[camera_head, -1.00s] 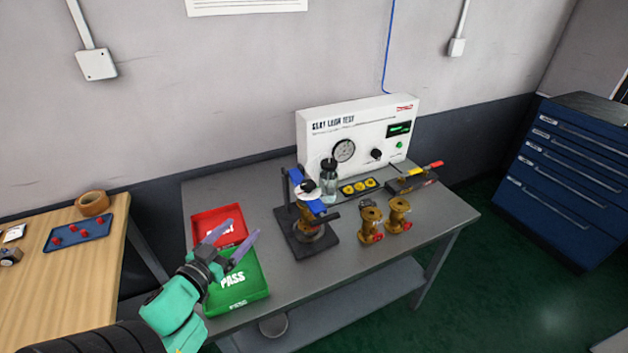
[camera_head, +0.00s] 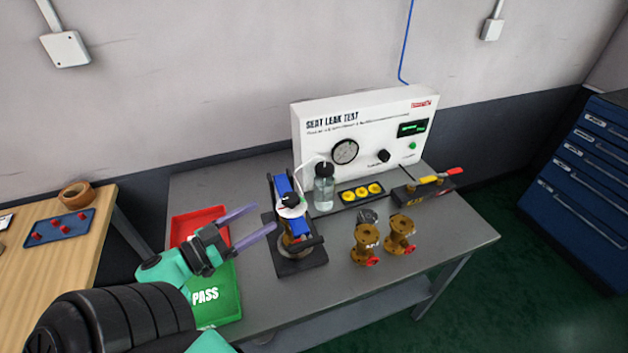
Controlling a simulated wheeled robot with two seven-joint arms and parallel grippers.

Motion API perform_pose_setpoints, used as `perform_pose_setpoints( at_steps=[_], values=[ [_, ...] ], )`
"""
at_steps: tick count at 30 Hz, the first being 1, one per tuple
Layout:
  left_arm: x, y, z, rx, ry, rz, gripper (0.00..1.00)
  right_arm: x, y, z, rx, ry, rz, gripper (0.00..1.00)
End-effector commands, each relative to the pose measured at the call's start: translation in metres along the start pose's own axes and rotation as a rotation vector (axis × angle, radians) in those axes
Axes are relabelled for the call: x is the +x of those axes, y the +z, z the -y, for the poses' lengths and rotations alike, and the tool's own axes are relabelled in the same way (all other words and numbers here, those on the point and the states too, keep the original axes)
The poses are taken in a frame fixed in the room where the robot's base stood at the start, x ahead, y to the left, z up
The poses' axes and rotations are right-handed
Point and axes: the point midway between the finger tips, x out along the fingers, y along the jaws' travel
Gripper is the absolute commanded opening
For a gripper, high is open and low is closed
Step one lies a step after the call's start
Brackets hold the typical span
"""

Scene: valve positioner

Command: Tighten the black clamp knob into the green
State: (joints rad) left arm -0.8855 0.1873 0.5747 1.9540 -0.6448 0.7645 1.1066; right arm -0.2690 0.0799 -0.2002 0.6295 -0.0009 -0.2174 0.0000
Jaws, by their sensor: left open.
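The black clamp knob (camera_head: 291,200) sits at the top of a clamp stand, above a white disc (camera_head: 292,210) and between blue bars (camera_head: 283,186). A brass valve body (camera_head: 290,243) stands under it on the stand's black base (camera_head: 304,265). No green mark on the clamp can be made out at this size. My left gripper (camera_head: 262,219) is open and empty, its two purple fingers pointing right toward the clamp. In the picture its tips are just left of the knob and appear apart from it. My right gripper is not in view.
A white leak test panel (camera_head: 318,147) stands behind, with a clear bottle (camera_head: 324,190) close by the clamp. Two brass valves (camera_head: 366,240) (camera_head: 400,235) stand to the right. A red tray (camera_head: 184,226) and a green PASS tray (camera_head: 225,300) lie under my left arm.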

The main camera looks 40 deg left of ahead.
Motion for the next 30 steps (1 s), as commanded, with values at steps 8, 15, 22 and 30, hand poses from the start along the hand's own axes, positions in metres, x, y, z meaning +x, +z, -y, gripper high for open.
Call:
perform_pose_setpoints(
  at_steps=[8,15,22,30],
  values=[
    [0.063,-0.006,0.001,0.002,0.000,-0.005,0.83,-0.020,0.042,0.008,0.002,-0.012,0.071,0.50],
    [0.122,-0.004,0.001,0.001,-0.001,-0.003,0.83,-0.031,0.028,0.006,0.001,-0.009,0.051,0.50],
    [0.141,-0.001,0.001,0.002,-0.002,0.000,0.83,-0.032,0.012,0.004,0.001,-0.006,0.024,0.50],
    [0.140,-0.001,0.000,0.001,-0.001,0.000,0.49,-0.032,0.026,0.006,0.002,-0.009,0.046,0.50]
  ],
)
